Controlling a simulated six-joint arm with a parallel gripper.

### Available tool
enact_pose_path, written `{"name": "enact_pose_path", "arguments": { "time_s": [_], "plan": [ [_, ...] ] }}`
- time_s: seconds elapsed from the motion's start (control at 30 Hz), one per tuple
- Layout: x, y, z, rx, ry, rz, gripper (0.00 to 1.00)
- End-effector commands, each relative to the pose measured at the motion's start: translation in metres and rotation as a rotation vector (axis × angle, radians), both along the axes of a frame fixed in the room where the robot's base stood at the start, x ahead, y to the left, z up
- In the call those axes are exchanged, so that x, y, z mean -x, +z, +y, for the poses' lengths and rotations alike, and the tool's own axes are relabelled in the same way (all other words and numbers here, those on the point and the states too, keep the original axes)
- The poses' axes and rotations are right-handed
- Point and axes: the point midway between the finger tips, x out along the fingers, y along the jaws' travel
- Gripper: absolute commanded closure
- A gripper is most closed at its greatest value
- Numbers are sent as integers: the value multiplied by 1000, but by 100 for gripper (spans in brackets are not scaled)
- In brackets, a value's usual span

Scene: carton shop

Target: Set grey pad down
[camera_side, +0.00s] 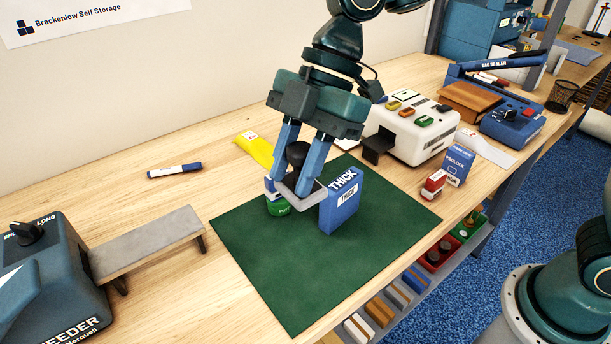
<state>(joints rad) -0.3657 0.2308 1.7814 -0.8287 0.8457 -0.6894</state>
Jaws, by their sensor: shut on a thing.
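My gripper (293,187) reaches down over the green mat (300,276), its two blue fingers shut on a light grey pad (314,195). The pad is held tilted between the fingertips, above the mat. A blue box marked THICK (340,207) stands upright on the mat just right of the pad; I cannot tell whether they touch. A green round container (279,208) stands below and left of the pad, partly hidden by it and the fingers. A dark round thing (297,153) shows between the fingers; I cannot tell what it belongs to.
A yellow packet (255,148) lies behind the gripper. A white machine with coloured buttons (418,126), a blue carton (456,166) and a small red box (433,185) stand to the right. The front of the mat is clear.

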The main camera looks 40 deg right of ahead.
Motion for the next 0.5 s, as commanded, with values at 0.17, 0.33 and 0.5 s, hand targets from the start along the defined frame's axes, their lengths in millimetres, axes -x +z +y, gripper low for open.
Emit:
{"name": "enact_pose_path", "arguments": {
  "time_s": [0.17, 0.33, 0.5],
  "plan": [
    [1, -1, -1, -1, 1, 0, 94],
    [1, -10, -1, 0, 1, 3, 94],
    [1, -34, -1, 1, 0, 4, 94]
  ]
}}
